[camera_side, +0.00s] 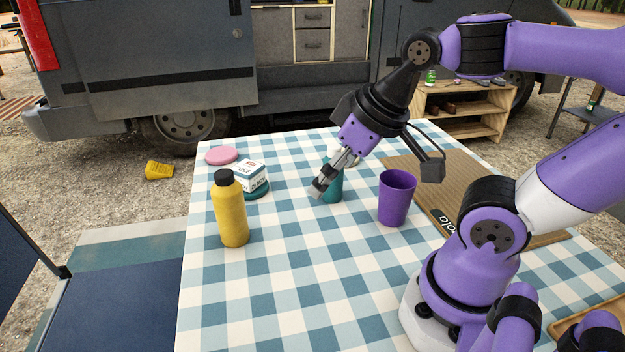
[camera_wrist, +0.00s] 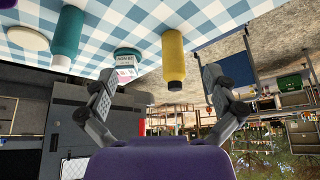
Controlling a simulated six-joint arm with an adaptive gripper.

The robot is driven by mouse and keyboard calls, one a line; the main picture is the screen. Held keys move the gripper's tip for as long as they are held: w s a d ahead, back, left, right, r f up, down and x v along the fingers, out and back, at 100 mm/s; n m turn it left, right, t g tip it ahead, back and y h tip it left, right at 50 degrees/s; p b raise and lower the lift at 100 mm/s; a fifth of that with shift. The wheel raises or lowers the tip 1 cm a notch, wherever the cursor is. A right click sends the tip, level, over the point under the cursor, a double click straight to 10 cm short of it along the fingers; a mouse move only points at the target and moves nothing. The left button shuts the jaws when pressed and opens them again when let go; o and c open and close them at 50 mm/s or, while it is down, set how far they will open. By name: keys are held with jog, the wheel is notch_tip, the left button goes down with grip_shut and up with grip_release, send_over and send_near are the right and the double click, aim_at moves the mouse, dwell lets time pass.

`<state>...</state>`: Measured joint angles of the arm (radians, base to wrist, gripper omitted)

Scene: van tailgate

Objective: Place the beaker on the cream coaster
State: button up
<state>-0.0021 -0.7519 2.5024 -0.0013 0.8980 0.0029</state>
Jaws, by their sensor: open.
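The purple beaker (camera_side: 396,198) stands upright on the checked tablecloth in the side view, right of my gripper (camera_side: 322,186) and apart from it. My gripper, also in the wrist view (camera_wrist: 160,98), is open and empty, above the table in front of the teal bottle (camera_side: 334,184).
A yellow bottle (camera_side: 231,212) stands on the left of the table. Behind it, a white box (camera_side: 251,176) sits on a teal coaster (camera_side: 259,192). A pink coaster (camera_side: 221,155) lies bare at the back left. A cardboard sheet (camera_side: 462,188) lies right of the beaker. The front cloth is clear.

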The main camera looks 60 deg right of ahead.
jog(key=m+g, duration=0.4)
jog(key=g, duration=0.3)
send_near(397, 192)
jog(key=w+d+f, duration=0.1)
jog(key=d+f, duration=0.1)
jog(key=d, duration=0.1)
jog(key=shift+y, duration=0.3)
jog(key=shift+s+d+f, duration=0.1)
jog(key=shift+s+f, duration=0.15)
jog(key=shift+f, duration=1.5)
jog(key=shift+s+d+f, duration=0.1)
jog(key=shift+s+f, duration=0.15)
jog(key=shift+f, duration=1.5)
jog(key=shift+s+f, duration=0.25)
jog(key=shift+f, duration=1.5)
jog(key=c, duration=1)
